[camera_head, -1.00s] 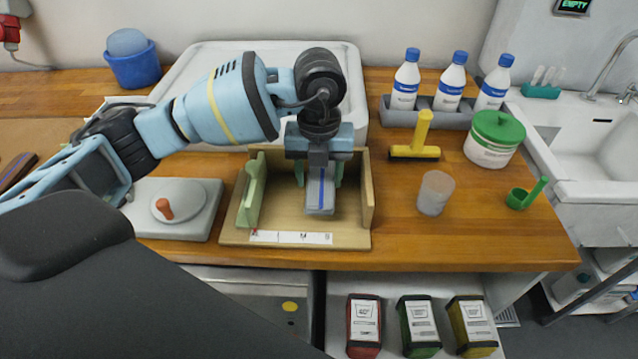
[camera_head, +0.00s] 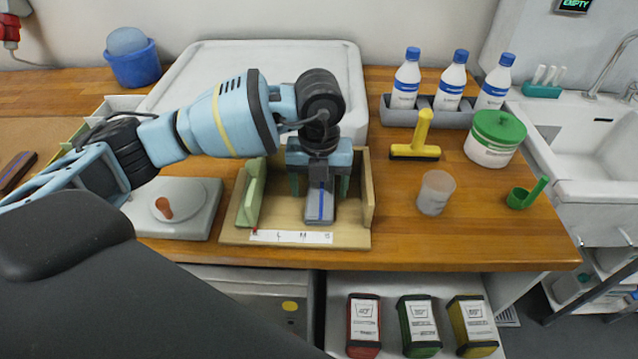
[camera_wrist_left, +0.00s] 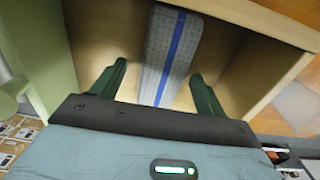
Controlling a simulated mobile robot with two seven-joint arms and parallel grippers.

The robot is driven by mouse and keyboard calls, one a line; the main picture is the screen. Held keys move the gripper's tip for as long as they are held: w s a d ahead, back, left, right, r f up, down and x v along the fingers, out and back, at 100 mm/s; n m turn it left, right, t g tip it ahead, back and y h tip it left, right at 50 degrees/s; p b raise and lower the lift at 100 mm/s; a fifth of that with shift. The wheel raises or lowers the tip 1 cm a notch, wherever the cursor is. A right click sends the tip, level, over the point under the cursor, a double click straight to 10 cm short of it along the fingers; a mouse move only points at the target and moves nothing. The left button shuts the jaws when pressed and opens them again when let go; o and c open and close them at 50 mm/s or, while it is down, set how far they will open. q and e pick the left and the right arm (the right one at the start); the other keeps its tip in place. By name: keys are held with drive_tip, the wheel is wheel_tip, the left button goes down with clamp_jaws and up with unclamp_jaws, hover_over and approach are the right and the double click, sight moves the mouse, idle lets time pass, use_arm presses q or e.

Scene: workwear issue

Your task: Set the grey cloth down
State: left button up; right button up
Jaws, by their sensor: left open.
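The grey cloth (camera_head: 320,207) is a narrow folded strip with a blue stripe down its middle. It lies on the floor of the wooden tray (camera_head: 281,213). The wrist view also shows the cloth (camera_wrist_left: 168,50) between the two dark green fingers, with a gap on each side. My left gripper (camera_head: 319,190) is open over the far end of the cloth, pointing down into the tray. The wrist hides the cloth's far end in the head view. My right gripper is not in view.
The tray has a pale green block (camera_head: 252,193) along its left side and a wooden right wall (camera_head: 368,190). A scale (camera_head: 198,222) stands to the left. Wood between tray and cup is clear.

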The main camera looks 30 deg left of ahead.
sight(319, 191)
use_arm(q)
drive_tip(key=shift+r, duration=0.1)
wheel_tip(319, 191, up, 12)
idle(0.5)
